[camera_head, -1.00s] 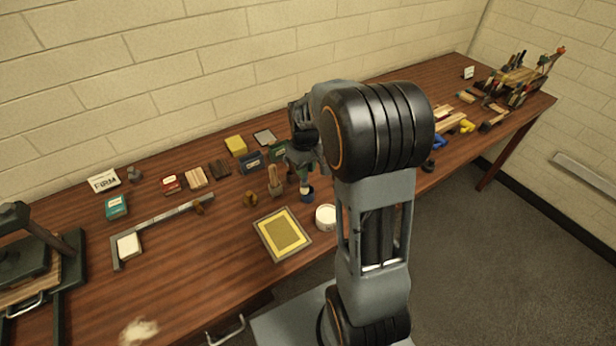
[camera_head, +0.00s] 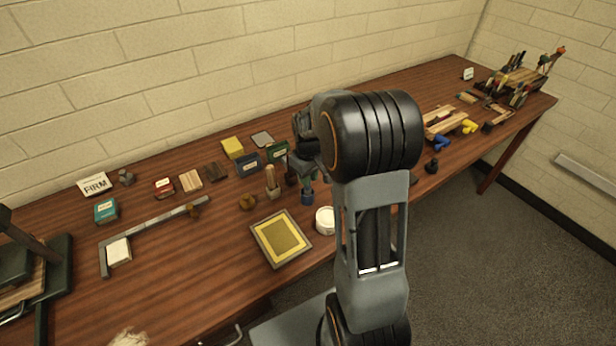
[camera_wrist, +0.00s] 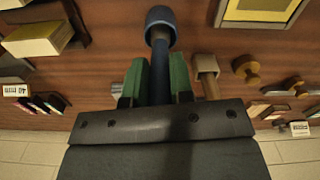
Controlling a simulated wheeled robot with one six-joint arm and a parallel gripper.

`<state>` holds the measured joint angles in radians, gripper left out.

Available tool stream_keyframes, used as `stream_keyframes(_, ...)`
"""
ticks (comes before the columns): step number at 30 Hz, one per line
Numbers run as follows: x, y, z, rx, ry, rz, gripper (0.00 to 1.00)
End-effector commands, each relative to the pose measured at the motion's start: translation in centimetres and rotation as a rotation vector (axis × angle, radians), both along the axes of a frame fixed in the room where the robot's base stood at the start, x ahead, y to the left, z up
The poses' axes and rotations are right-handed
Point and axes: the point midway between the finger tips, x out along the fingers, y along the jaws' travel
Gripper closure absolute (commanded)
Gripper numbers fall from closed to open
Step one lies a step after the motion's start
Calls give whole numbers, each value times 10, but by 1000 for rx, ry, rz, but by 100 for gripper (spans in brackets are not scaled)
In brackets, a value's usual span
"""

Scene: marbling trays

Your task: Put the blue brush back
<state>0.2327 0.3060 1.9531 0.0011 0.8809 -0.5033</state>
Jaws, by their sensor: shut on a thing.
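My gripper (camera_wrist: 160,85), with green fingers, is shut on the blue brush (camera_wrist: 160,70), seen in the wrist view as a dark blue handle between the fingers. The handle runs to the mouth of a round blue cup (camera_wrist: 160,20). The brush's lower end is hidden in or behind this cup, and I cannot tell how deep it sits. In the head view the blue cup (camera_head: 307,197) stands on the table right below my gripper (camera_head: 306,175). My arm hides part of that area.
A grey-brown cup with a wooden handle (camera_head: 273,190) stands close on the left. A framed yellow tray (camera_head: 262,254) and a white round pot (camera_head: 325,219) are in front. Small dark boxes (camera_head: 249,164) and a yellow block (camera_head: 232,147) lie behind.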

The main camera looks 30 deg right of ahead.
Motion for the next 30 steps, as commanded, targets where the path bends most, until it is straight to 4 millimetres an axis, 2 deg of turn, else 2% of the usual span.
stream_keyframes(5,0,0,-6,0,0,0,100)
stream_keyframes(6,0,0,-5,0,0,0,76)
stream_keyframes(13,0,0,-5,0,0,0,53)
stream_keyframes(22,0,0,0,0,-1,0,53)
stream_keyframes(26,1,0,12,-1,-4,0,53)
stream_keyframes(30,1,0,38,-2,-6,0,53)
